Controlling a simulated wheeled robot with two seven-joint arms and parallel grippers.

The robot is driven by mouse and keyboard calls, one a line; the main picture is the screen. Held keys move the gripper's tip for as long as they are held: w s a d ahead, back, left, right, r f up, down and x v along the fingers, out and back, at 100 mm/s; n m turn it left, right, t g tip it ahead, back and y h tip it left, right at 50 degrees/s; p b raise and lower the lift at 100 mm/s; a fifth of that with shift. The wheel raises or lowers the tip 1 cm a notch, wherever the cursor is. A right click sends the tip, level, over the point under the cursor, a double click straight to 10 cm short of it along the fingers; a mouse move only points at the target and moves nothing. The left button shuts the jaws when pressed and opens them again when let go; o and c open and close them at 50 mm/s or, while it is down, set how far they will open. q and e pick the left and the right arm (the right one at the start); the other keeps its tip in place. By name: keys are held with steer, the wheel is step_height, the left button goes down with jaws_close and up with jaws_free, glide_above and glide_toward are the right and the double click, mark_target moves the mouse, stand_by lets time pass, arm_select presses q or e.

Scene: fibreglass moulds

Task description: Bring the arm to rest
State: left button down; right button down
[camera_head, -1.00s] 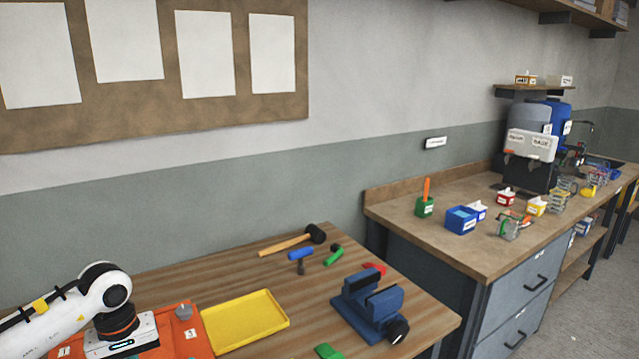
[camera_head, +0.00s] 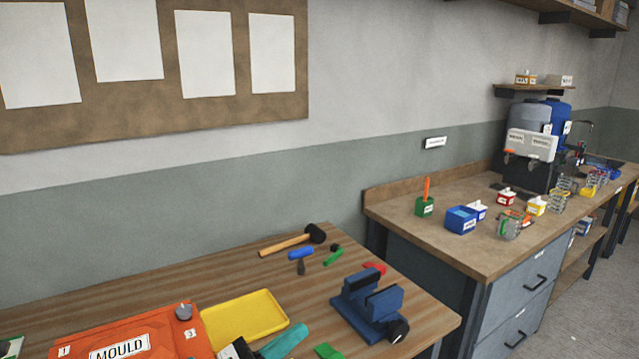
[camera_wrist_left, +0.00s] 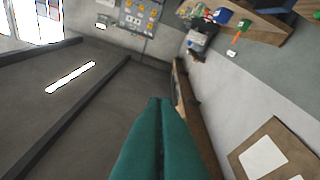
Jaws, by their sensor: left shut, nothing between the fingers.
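My left gripper (camera_head: 298,332) shows at the bottom middle of the head view. Most of my left arm is out of the head view. My right gripper is not in view.
An orange mould (camera_head: 85,330) and a yellow tray (camera_head: 235,318) lie near the gripper. A blue vise (camera_head: 370,305), a mallet (camera_head: 290,243) and small tools are further back. A second bench (camera_head: 400,200) with several containers stands right.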

arm_select(q)
steer(key=a+f+n+t+y, duration=0.2)
steer(key=a+f+n+y, duration=0.5)
steer(key=n, duration=0.7)
steer(key=a+f+n+t+y, duration=0.3)
steer(key=a+n+y, duration=0.45)
steer(key=n, duration=0.65)
steer(key=s+a+f+n+g+y, duration=0.2)
steer(key=s+f+n+g+y, duration=0.2)
steer(key=s+f+n+g, duration=0.3)
steer(key=s+f+n+g+h, duration=0.1)
steer(key=s+f+n+g, duration=0.2)
steer(key=s+f, duration=0.35)
steer(key=s+f+n+g, duration=0.3)
steer(key=s+f+g, duration=0.1)
steer(key=s, duration=0.5)
step_height(320, 180, down, 25)
steer(key=s+g, duration=0.1)
steer(key=s, duration=0.1)
steer(key=s+a+f+g, duration=0.1)
steer(key=s+a+f, duration=0.1)
steer(key=s+f, duration=1.3)
steer(key=shift+s+a+f, duration=0.25)
steer(key=shift+s+f, duration=0.1)
steer(key=shift+s, duration=0.2)
